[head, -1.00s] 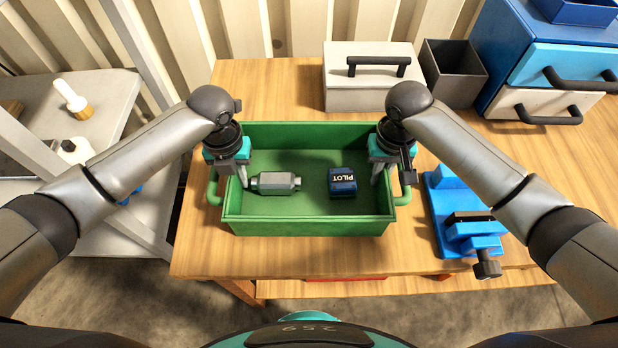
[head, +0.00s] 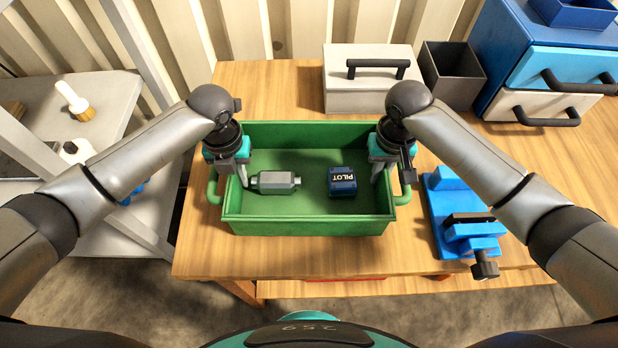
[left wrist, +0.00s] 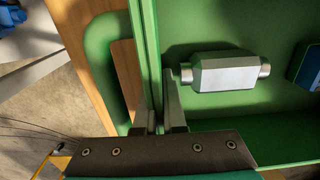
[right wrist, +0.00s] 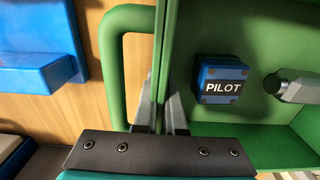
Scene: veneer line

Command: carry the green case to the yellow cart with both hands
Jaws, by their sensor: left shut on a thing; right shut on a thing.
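The green case (head: 305,227) is an open box with a loop handle on each end, level above or on the wooden bench. A grey metal cylinder-like part (head: 275,182) and a blue block marked PILOT (head: 342,182) lie inside it. My left gripper (head: 239,178) is shut on the case's left end wall, its fingers astride the wall in the left wrist view (left wrist: 158,115). My right gripper (head: 382,175) is shut on the right end wall likewise, as the right wrist view (right wrist: 161,115) shows. The yellow cart is not recognisable in the head view.
On the bench (head: 290,90) stand a light box with a black handle (head: 370,90), a dark bin (head: 453,75) and a blue drawer unit (head: 500,60). A blue vise (head: 455,215) is close right of the case. A grey shelf (head: 110,95) stands left.

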